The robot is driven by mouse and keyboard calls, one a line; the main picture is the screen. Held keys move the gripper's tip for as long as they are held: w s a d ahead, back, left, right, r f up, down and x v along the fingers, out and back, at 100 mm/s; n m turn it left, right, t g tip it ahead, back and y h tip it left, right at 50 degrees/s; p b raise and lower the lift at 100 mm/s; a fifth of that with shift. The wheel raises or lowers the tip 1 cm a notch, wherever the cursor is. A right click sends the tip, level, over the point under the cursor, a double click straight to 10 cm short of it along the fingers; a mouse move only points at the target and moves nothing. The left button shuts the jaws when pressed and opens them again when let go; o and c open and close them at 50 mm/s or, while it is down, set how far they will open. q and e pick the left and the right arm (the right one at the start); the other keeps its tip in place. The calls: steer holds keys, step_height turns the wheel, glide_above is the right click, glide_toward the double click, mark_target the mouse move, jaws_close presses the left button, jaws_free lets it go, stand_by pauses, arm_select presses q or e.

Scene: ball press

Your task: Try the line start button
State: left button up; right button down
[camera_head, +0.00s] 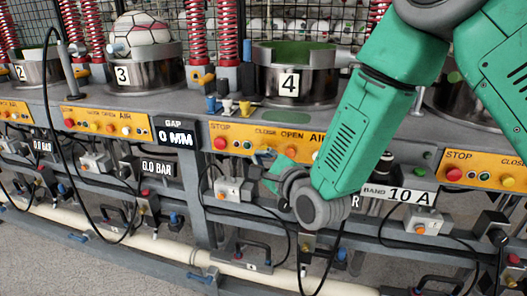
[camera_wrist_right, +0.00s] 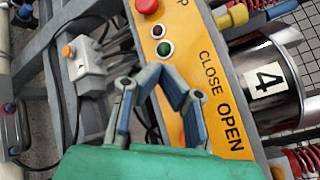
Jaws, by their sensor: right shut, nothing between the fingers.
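My right gripper (camera_head: 268,163) reaches down to the orange control panel (camera_head: 210,127) of station 4 and is shut and empty. In the right wrist view, the gripper (camera_wrist_right: 158,78) is over the panel, beside the CLOSE and OPEN lettering. That view shows a red button (camera_wrist_right: 147,6), a dark button (camera_wrist_right: 158,31) and a green button (camera_wrist_right: 164,48) just past the fingers. I cannot tell whether the fingertips touch the panel. No label reading line start is legible. My left gripper is not in view.
A steel pot marked 4 (camera_head: 318,90) stands above the panel. A grey box with an orange button (camera_head: 222,194) hangs below it, with black cables around. A ball (camera_head: 141,30) sits on pot 3 (camera_head: 160,72). Red springs (camera_head: 197,30) and a mesh guard stand behind.

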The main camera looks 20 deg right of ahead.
steer(key=shift+w+d, duration=0.25)
steer(key=shift+w, duration=0.05)
steer(key=shift+w+d+r, duration=0.1)
steer(key=shift+w+d, duration=0.15)
steer(key=shift+w, duration=0.15)
stand_by(0.8)
steer(key=shift+s, duration=0.1)
steer(key=shift+s+a, duration=0.5)
steer(key=shift+s, duration=0.15)
steer(key=shift+s, duration=0.1)
steer(key=shift+s+a, duration=0.7)
steer(key=shift+s, duration=0.3)
steer(key=shift+s+a, duration=0.7)
steer(key=shift+s, duration=0.3)
